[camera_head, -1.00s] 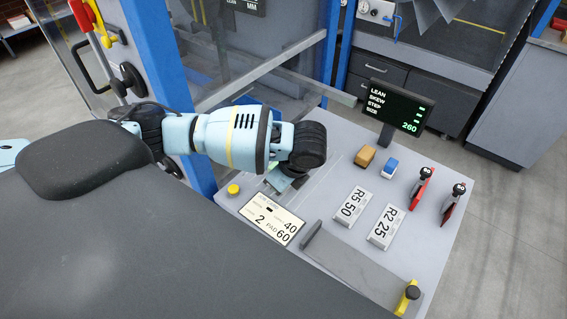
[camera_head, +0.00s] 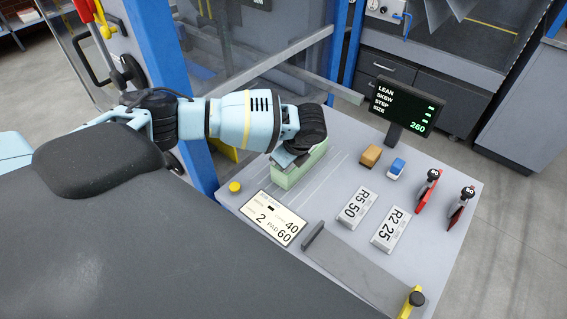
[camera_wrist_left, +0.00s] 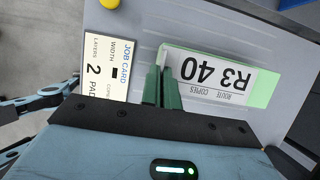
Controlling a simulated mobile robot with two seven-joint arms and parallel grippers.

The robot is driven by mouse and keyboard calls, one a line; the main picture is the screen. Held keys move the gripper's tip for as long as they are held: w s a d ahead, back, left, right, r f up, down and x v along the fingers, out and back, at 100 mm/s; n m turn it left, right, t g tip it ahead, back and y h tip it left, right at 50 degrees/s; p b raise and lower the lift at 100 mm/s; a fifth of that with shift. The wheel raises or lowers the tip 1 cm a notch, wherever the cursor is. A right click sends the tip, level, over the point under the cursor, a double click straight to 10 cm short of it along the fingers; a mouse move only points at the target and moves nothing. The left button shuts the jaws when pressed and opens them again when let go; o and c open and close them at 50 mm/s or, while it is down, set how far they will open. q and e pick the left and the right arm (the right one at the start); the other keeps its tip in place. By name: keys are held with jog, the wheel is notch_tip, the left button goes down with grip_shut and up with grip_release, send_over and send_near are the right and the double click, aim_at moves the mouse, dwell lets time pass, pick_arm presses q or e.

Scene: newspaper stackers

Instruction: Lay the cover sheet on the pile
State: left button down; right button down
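A pale green block (camera_head: 302,170) lies under my left gripper at the back left of the grey console top. In the left wrist view the block (camera_wrist_left: 255,92) has a white label reading R3 40, route copies. My left gripper (camera_head: 287,158) is at the block, pointing down. In the wrist view its two green fingers (camera_wrist_left: 162,88) are close together, overlapping the block's left end. I cannot tell whether they grip it or whether it is lifted. Labelled blocks R5 50 (camera_head: 357,206) and R2 25 (camera_head: 390,229) lie to the right. No pile can be made out. My right gripper is not in view.
The job card (camera_head: 273,218) lies left of the blocks, beside a yellow button (camera_head: 235,187). A display (camera_head: 404,107) stands at the back. A grey bar (camera_head: 360,268) lies in front. A blue post (camera_head: 165,90) rises left.

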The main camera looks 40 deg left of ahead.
pick_arm(q)
jog(key=shift+f, duration=0.3)
jog(key=shift+f, duration=0.15)
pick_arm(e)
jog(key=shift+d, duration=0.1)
pick_arm(q)
jog(key=c, duration=1.7)
grip_release()
